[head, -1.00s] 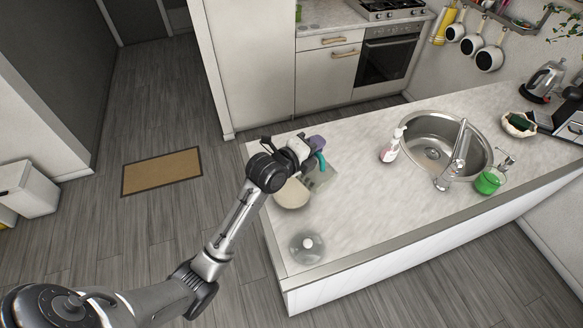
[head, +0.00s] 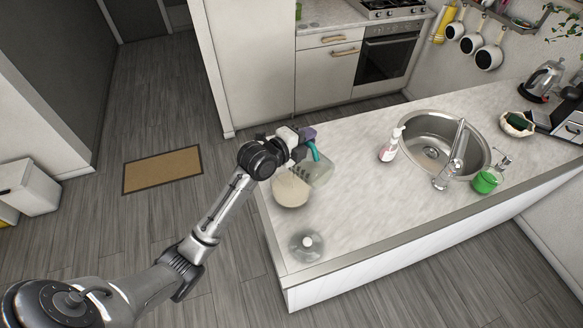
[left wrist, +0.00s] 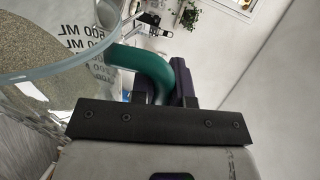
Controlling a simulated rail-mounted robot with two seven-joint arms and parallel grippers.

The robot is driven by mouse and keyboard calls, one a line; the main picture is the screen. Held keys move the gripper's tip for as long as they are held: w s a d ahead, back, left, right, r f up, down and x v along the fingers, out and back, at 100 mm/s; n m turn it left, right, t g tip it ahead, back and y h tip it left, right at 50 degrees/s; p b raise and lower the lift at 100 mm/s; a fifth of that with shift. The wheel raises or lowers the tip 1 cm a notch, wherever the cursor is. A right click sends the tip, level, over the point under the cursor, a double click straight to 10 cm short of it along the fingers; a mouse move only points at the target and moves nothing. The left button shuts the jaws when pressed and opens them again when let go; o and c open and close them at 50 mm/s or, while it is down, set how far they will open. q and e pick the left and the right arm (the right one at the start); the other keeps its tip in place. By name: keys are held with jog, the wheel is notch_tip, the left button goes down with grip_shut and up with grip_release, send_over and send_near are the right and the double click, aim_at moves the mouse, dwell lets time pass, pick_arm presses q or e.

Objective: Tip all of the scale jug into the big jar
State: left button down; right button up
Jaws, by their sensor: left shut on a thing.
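My left gripper (head: 309,143) is shut on the teal handle (left wrist: 150,68) of the scale jug. The jug (head: 321,173) is clear with dark volume marks, and it is tilted at the upper right of the big jar. The wrist view shows the jug's glass rim (left wrist: 60,72) close up, with beige grains behind the glass; I cannot tell how much of this is in the jug. The big jar (head: 291,190) is round with beige contents and stands near the counter's left edge. The jug partly overlaps it in view. My right gripper is out of view.
A clear round glass lid with a knob (head: 306,245) lies on the counter in front of the jar. A soap bottle (head: 391,146), sink (head: 432,140) and green cup (head: 487,182) are further right. The counter (head: 365,205) between is clear.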

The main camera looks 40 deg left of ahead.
pick_arm(q)
jog(key=shift+w+a+r+n, duration=0.1)
jog(key=shift+a+n, duration=0.3)
jog(key=shift+a, duration=0.2)
dwell(0.3)
jog(key=shift+a+n, duration=0.3)
jog(key=shift+a, duration=0.25)
dwell(0.4)
jog(key=shift+w+a, duration=0.1)
jog(key=shift+a, duration=0.15)
dwell(0.3)
jog(key=shift+a+n, duration=0.5)
jog(key=shift+a, duration=0.05)
dwell(0.3)
jog(key=shift+w+a+n+h+b, duration=0.15)
jog(key=shift+a+n+h+b, duration=0.25)
jog(key=shift+a, duration=0.1)
jog(key=shift+w+a+n+b, duration=0.1)
jog(key=shift+a+n+b, duration=0.2)
jog(key=shift+a, duration=0.15)
dwell(0.4)
